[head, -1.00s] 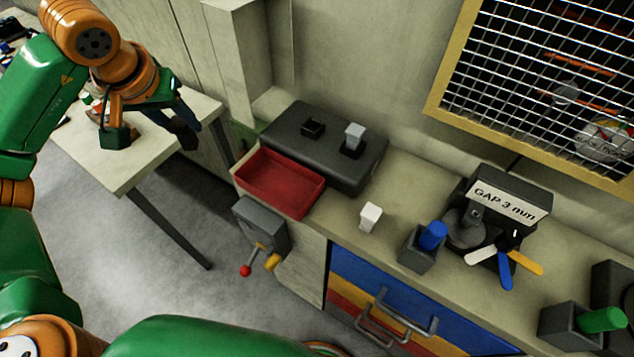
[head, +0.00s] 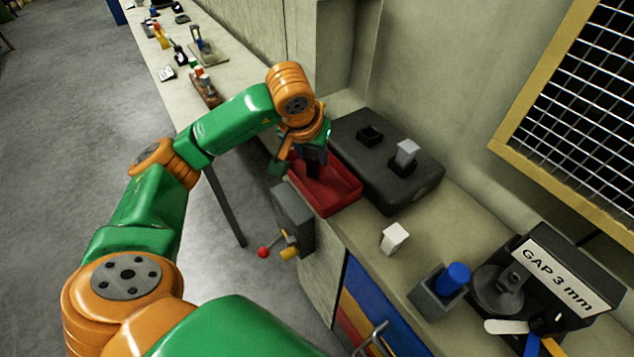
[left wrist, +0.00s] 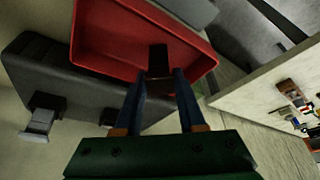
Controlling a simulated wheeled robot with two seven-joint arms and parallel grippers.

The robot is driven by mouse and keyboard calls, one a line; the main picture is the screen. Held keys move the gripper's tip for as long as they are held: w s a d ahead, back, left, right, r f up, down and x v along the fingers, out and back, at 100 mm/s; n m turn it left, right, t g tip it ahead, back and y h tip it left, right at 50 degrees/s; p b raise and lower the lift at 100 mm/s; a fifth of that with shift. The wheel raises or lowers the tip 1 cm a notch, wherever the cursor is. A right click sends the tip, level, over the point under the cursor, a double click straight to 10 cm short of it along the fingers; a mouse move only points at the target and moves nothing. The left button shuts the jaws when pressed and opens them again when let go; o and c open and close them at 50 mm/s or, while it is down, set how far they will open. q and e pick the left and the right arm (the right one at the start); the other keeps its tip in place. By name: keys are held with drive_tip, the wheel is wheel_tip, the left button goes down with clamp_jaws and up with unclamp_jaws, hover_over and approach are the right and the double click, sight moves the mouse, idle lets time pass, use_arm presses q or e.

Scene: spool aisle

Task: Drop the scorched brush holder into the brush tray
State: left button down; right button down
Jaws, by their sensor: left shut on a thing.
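My left gripper (head: 313,162) is over the tray in the head view, pointing down. In the left wrist view its two blue fingers (left wrist: 160,82) are shut on a small black block, the scorched brush holder (left wrist: 158,58). The holder shows against the red floor of the tray (left wrist: 100,30). I cannot tell whether it touches the tray. My right gripper is not in view.
The dark grey case (head: 380,180) carries a black socket (head: 370,136) and a grey-topped block (head: 407,152). A white block (head: 394,237), a blue-capped holder (head: 440,290) and a machine labelled GAP 3 mm (head: 555,275) stand on the bench. A lever box (head: 292,217) is below the tray.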

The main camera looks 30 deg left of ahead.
use_arm(q)
drive_tip(key=shift+c, duration=2.1)
unclamp_jaws()
drive_tip(key=shift+s+a+r, duration=0.1)
drive_tip(key=shift+a, duration=0.05)
drive_tip(key=shift+r, duration=0.25)
drive_tip(key=v, duration=0.6)
drive_tip(key=shift+s+r, duration=0.25)
